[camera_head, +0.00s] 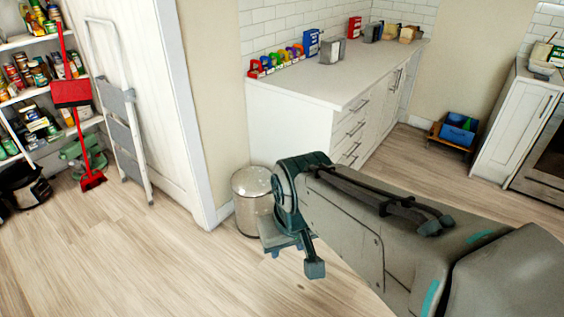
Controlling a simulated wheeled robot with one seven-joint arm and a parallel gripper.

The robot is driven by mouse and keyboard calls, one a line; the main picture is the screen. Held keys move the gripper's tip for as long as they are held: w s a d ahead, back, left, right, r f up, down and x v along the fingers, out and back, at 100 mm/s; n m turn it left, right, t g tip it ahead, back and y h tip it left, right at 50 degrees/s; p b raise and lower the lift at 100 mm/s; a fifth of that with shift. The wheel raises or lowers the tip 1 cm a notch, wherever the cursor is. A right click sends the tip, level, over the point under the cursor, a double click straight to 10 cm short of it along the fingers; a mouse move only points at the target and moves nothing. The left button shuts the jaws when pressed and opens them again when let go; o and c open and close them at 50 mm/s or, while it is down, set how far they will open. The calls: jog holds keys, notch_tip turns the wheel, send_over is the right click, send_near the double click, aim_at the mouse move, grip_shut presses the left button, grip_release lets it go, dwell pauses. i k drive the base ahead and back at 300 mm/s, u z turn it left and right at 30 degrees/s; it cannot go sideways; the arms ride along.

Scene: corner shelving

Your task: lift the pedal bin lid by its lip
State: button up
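The pedal bin (246,214) is a round, silvery metal bin standing on the floor by the end of the white counter. Its domed lid (251,181) looks down on the bin. My gripper (294,258), dark teal, is in front of the bin and to its right, covering part of its right side. Its fingers look spread apart with nothing between them. I cannot tell whether it touches the bin. The lid's lip and the pedal are not clear from here.
A white counter (340,80) with drawers stands behind the bin, and a wall edge (190,110) is to its left. A step ladder (122,120) and red broom (75,95) lean further left. A crate with a blue box (458,130) sits at back right. Floor at front left is clear.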

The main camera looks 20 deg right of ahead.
aim_at(254, 181)
jog(key=z, duration=0.15)
jog(key=i, duration=2.05)
jog(key=z, duration=0.55)
